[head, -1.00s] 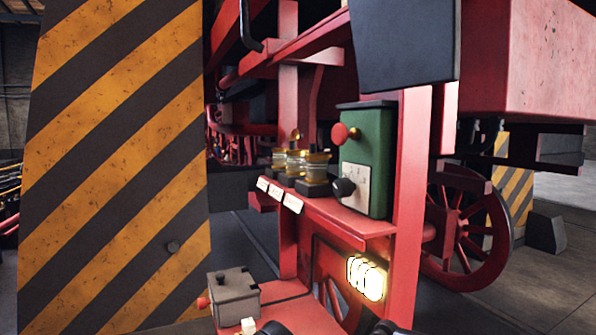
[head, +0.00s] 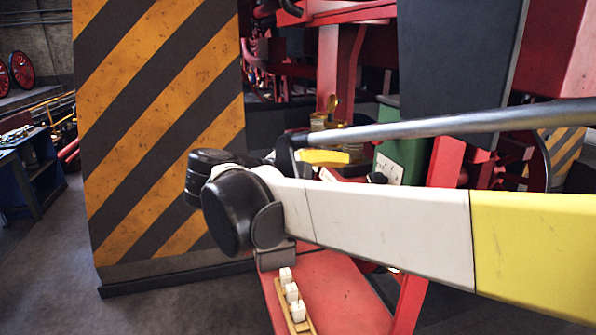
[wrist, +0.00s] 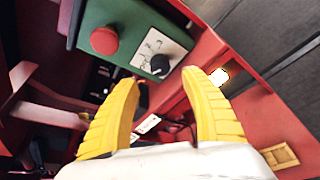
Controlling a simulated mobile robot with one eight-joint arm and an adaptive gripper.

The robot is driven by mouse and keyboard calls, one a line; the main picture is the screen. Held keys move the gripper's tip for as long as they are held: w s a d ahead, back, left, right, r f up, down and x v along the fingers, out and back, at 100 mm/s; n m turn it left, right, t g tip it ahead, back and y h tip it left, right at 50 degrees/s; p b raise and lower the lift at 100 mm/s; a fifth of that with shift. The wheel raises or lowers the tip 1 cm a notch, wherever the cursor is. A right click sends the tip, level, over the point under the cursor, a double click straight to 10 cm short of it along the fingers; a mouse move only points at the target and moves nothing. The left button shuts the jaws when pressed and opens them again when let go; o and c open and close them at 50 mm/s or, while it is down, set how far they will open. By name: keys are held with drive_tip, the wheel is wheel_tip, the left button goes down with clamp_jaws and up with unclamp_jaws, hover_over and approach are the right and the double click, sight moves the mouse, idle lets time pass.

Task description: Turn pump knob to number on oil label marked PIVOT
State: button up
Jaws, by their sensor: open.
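The green pump box (head: 388,110) stands on the red shelf, largely hidden behind my arm and a dark panel in the head view. Its black knob (head: 377,178) sits on a white dial plate (head: 389,167). In the wrist view the box (wrist: 92,18) shows a red button (wrist: 104,40), the dial plate (wrist: 152,48) and the knob (wrist: 160,65). My gripper (wrist: 160,80) is open and empty, its yellow fingers apart, with the knob showing beyond the gap between the tips. A white label (wrist: 147,124) shows between the fingers; its writing is unreadable. The oilers (head: 325,122) are mostly hidden.
A striped yellow-and-black pillar (head: 165,130) stands at left. White blocks on a wooden strip (head: 293,300) lie on the lower red ledge (head: 335,290). A lit lamp (wrist: 219,76) glows beside the right finger. Open floor lies at left.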

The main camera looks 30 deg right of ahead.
sight(378, 178)
drive_tip(key=x, duration=0.8)
drive_tip(key=shift+d, duration=0.1)
drive_tip(key=c, duration=1.2)
